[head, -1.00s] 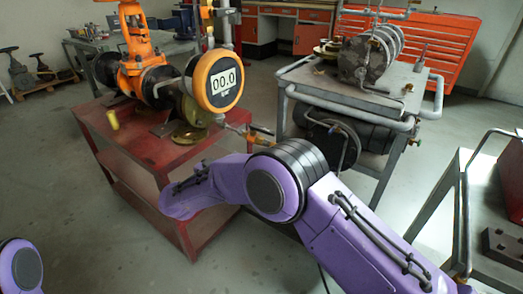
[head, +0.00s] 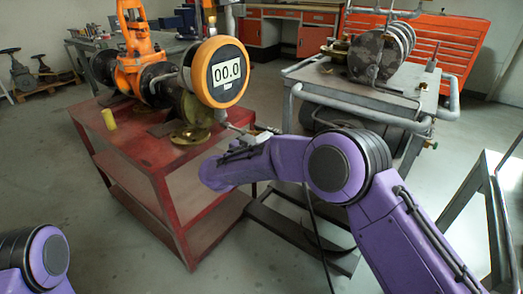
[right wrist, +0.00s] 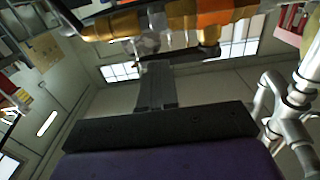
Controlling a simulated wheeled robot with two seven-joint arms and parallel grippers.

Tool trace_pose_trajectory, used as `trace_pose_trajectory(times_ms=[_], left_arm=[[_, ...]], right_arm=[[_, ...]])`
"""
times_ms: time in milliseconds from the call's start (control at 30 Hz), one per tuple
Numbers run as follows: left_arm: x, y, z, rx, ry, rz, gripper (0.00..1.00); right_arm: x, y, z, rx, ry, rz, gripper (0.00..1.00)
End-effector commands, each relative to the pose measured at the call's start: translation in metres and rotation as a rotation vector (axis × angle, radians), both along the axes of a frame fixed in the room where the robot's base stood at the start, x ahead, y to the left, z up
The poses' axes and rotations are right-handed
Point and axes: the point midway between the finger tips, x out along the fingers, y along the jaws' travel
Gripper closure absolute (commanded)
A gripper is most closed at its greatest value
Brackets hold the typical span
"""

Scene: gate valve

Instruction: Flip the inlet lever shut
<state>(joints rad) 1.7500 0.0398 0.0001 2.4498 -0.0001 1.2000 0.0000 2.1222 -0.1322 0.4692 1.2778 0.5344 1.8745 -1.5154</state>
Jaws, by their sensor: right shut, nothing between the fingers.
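The valve assembly stands on a red bench, with an orange gate valve (head: 133,65) and a round orange gauge (head: 221,72) reading 00.0. In the right wrist view, brass fittings (right wrist: 125,24) and an orange part (right wrist: 215,14) cross the top. My right gripper (right wrist: 157,68) is shut and empty, pointing up just below the fittings; contact is unclear. My left gripper is out of view.
The red bench (head: 120,150) has a yellow cylinder (head: 109,119) on its top. A grey cart (head: 350,100) with a pump stands close to the right of it. Another grey frame (head: 495,215) is at the right edge. Open floor lies at the front left.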

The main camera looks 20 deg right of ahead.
Motion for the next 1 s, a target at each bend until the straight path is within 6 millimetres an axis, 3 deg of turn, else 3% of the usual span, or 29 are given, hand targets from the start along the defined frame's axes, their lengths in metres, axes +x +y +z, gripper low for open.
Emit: trace_pose_trajectory(times_ms=[567, 1000], left_arm=[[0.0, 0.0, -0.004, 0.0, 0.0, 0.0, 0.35], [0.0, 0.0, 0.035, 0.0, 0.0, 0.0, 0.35]], right_arm=[[0.002, -0.01, 0.002, 0.001, -0.001, 0.006, 1.0], [0.006, -0.026, 0.007, -0.002, 0.004, 0.234, 1.0]])
